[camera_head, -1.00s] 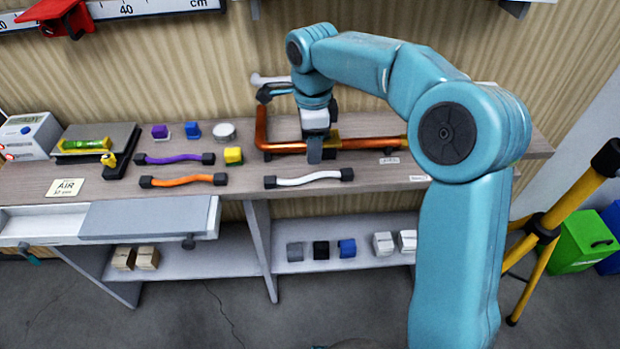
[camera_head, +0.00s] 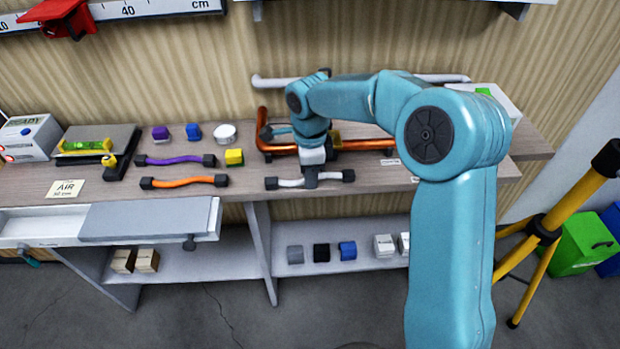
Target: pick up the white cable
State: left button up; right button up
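The white cable (camera_head: 291,183) has black ends and lies near the front edge of the wooden bench top (camera_head: 240,196). My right gripper (camera_head: 311,182) points down over the middle of the cable. A dark finger covers part of the cable's middle, and white shows on both sides of it. I cannot tell from this angle whether the fingers are apart or closed on it. My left gripper is not in view.
An orange cable (camera_head: 185,182) and a purple cable (camera_head: 175,160) lie to the left, near a yellow cube (camera_head: 234,157). Copper pipe (camera_head: 262,130) stands behind my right gripper. A grey drawer unit (camera_head: 150,219) is at the front left.

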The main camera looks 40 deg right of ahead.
grip_shut()
jog(key=shift+r, duration=0.1)
